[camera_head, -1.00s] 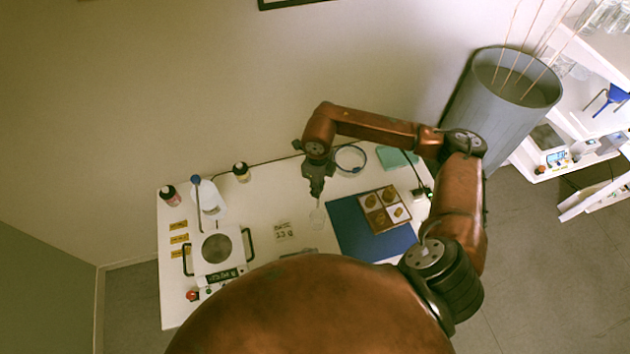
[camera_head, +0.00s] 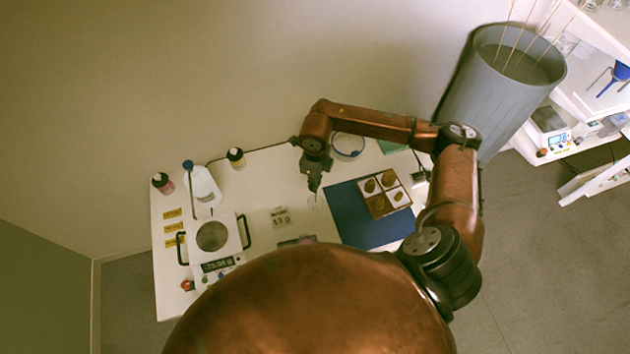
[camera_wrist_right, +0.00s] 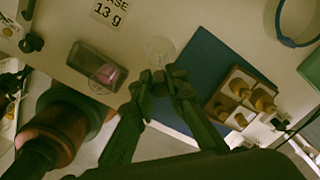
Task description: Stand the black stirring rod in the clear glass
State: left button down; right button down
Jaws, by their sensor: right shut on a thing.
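The clear glass (camera_wrist_right: 160,48) stands on the white table, left of the blue mat, and shows as a faint round rim just past my right fingertips in the wrist view. My right gripper (camera_head: 314,184) points down over the table close to the glass. Its fingertips in the wrist view (camera_wrist_right: 161,80) are closed together on a small dark thing, which I take for the black stirring rod (camera_wrist_right: 160,88). Most of the rod is hidden by the fingers, and whether its lower end is inside the glass cannot be told. My left gripper is out of view.
A blue mat (camera_head: 350,222) holds a sectioned wooden tray (camera_head: 378,206) of brown pieces. A label card (camera_head: 279,217) and a dark box with something pink (camera_wrist_right: 97,68) lie left of the glass. A scale (camera_head: 217,262) and bottles (camera_head: 200,185) stand farther left.

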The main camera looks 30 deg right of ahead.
jog(key=shift+f+b, duration=1.25)
jog(key=shift+f, duration=0.55)
jog(key=shift+f+b, duration=1.4)
jog(key=shift+f, duration=0.45)
jog(key=c, duration=1.8)
grip_release()
notch_tip(320, 180, up, 12)
jog(key=shift+r, duration=0.1)
